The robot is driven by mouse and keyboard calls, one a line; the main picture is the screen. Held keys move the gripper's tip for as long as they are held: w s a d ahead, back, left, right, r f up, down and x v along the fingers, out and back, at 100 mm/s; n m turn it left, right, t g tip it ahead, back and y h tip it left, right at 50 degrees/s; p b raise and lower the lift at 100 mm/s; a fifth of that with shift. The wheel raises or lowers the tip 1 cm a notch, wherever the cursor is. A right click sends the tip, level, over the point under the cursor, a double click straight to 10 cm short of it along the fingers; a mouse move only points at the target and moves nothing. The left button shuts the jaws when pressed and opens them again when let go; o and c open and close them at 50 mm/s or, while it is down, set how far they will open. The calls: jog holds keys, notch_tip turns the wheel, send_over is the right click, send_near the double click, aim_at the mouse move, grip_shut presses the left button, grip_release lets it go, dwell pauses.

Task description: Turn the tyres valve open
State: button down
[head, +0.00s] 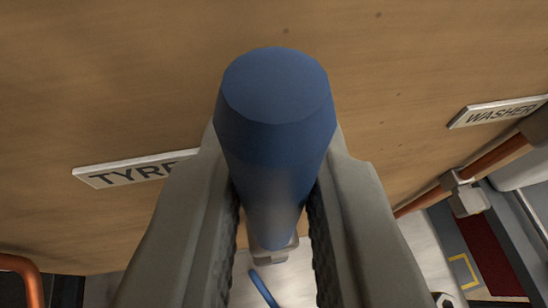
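A blue handle (275,88), thick and with a faceted end, fills the middle of the head view. Its near end faces the camera and it narrows downward to a small pale grey fitting (272,256). A white plate reading "TYRE" (125,174) is on the wooden panel just left of it; the last part of the word is hidden behind my gripper. My gripper (275,165) has one grey finger on each side of the handle, and the dark ribbed pads look closed on it. The pad contact is mostly hidden by the handle.
The wooden panel (420,50) fills the upper view. A "WASHER" plate (500,112) and a copper pipe (480,168) with a grey clip are at the right. Another copper pipe (25,275) bends at the lower left. A thin blue bar (263,288) shows below the fitting.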

jog(key=shift+f, duration=0.15)
jog(key=c, duration=1.3)
grip_release()
jog(key=shift+c, duration=0.2)
jog(key=shift+s, duration=0.1)
jog(key=v, duration=1.7)
jog(key=shift+r, duration=0.2)
jog(key=shift+s+d, duration=0.1)
jog(key=shift+s, duration=0.05)
jog(key=s+d+f+t, duration=0.1)
jog(key=s+f+t, duration=0.1)
jog(key=s+f, duration=0.8)
jog(key=s+d+f+m+t+h, duration=0.1)
jog(key=s+f, duration=0.9)
jog(key=f, duration=0.1)
jog(key=shift+d+t, duration=0.35)
jog(key=shift+t, duration=0.05)
